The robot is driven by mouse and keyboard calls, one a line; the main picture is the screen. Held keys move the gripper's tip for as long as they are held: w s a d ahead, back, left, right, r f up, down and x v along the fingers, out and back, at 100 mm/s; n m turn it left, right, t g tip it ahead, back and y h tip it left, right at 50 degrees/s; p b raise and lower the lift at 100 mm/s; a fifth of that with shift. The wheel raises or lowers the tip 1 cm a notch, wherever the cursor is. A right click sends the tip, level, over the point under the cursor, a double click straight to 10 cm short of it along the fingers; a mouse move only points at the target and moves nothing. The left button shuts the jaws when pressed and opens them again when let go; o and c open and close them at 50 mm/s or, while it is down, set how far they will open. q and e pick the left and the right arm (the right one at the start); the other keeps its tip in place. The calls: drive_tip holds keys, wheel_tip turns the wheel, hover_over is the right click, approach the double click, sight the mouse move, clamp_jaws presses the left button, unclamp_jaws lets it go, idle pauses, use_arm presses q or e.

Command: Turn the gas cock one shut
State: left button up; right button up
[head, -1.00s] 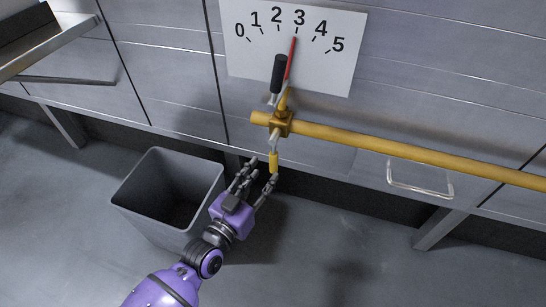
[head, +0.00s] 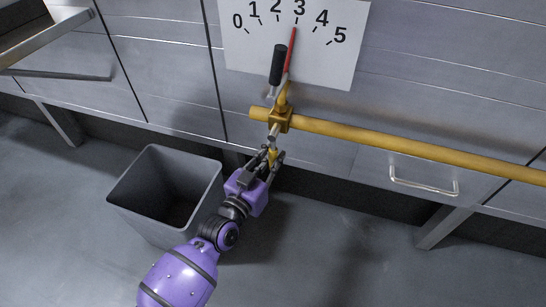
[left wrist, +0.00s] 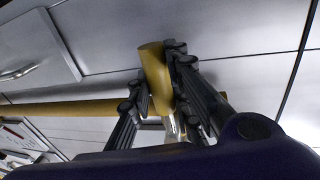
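The gas cock's brass body (head: 281,119) sits on a yellow pipe near its left end. Its lever with a yellow grip (head: 272,157) hangs down below the pipe. My left gripper (head: 273,158) is at this grip, its dark fingers on both sides of it. In the left wrist view the yellow grip (left wrist: 155,70) lies between the converging fingers (left wrist: 158,82), which appear closed against it. The fingers partly hide the lever. My right gripper is not in view.
A lever with a black grip (head: 278,65) points up before a white dial (head: 335,65), its red needle (head: 291,52) near 3. The yellow pipe (head: 400,146) runs right along metal cabinets. A grey bin (head: 135,200) stands left of my arm. The floor at right is clear.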

use_arm(q)
clamp_jaws()
drive_tip(key=shift+s+d+n, duration=0.15)
drive_tip(key=shift+d+n, duration=0.15)
drive_tip(key=shift+n, duration=0.1)
drive_tip(key=shift+s+d+r+n+t+y+p, duration=0.5)
drive_tip(key=shift+d+r+n, duration=0.85)
drive_tip(key=shift+n, duration=1.9)
drive_tip(key=shift+s+d+r+n+t+y+p, duration=0.45)
drive_tip(key=shift+d+r+n, duration=0.85)
drive_tip(key=shift+n, duration=2)
drive_tip(key=shift+s+d+r+n+t+y+p, duration=0.3)
drive_tip(key=shift+d+r+n+t+p, duration=0.95)
drive_tip(key=shift+n, duration=2)
drive_tip(key=shift+w+a+r+g+b, duration=0.1)
drive_tip(key=shift+a+r+g+b, duration=0.1)
drive_tip(key=shift+r+g+b, duration=0.35)
drive_tip(key=o, duration=0.8)
unclamp_jaws()
drive_tip(key=shift+f, duration=0.15)
